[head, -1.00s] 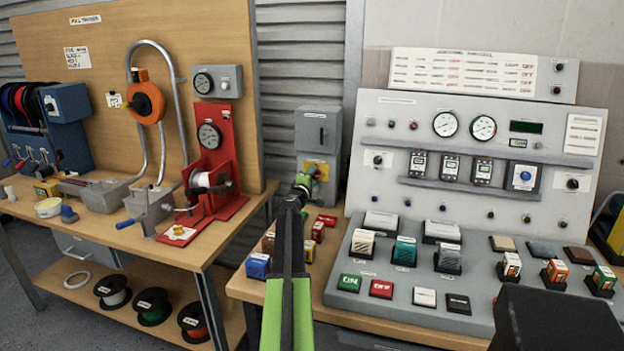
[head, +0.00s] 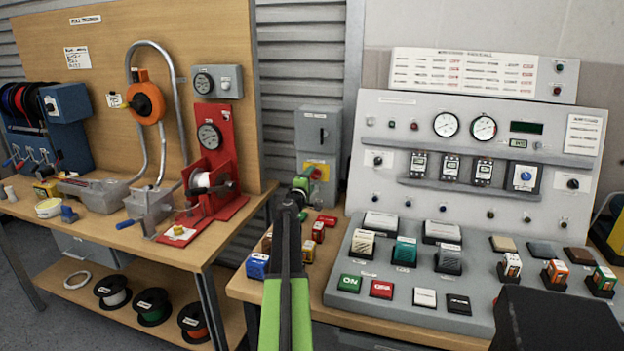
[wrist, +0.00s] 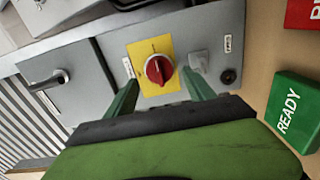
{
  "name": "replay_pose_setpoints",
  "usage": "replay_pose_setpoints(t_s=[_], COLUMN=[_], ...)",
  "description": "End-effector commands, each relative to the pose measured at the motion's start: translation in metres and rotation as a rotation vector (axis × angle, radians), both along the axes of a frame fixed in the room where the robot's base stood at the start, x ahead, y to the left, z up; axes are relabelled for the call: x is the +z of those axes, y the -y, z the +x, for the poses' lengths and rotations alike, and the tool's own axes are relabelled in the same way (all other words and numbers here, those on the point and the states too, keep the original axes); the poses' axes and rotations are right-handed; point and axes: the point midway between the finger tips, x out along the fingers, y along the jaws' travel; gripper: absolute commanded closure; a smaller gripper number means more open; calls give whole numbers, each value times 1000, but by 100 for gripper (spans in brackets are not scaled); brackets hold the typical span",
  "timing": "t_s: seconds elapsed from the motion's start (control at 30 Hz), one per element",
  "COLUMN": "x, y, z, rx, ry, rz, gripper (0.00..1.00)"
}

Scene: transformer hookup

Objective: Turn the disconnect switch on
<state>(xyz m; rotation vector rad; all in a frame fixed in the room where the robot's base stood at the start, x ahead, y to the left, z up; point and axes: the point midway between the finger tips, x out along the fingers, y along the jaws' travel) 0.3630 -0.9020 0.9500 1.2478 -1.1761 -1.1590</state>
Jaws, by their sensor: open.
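The disconnect switch is a red rotary knob (wrist: 158,69) on a yellow plate (wrist: 150,50), on the lower part of a grey enclosure. In the head view the yellow plate (head: 318,165) is partly hidden by the tip of my arm. My gripper (wrist: 160,92) is open, with one green finger on each side of the knob in the wrist view. Nothing is between the fingers except the knob ahead of them; whether they touch it I cannot tell. In the head view my gripper (head: 301,186) is just in front of the enclosure.
The grey enclosure (head: 318,128) has a dark handle higher up. A green READY block (wrist: 291,112) lies close to the right in the wrist view. Several small coloured blocks stand below my gripper. The control console (head: 480,290) is to the right, a wooden workbench (head: 110,240) to the left.

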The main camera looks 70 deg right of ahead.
Motion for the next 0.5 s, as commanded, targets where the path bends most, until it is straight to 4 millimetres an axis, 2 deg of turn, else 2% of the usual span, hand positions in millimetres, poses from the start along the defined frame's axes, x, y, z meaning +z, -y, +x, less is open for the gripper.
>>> replay_pose_setpoints(t_s=[0.03, 0.3, 0.5], x=[0, 0, 0], y=[-18, -96, -136], z=[-3, -8, -10], rx=[1, 1, 0], ry=[0, 0, 0], rz=[0, 0, 0], gripper=[37, 37, 37])
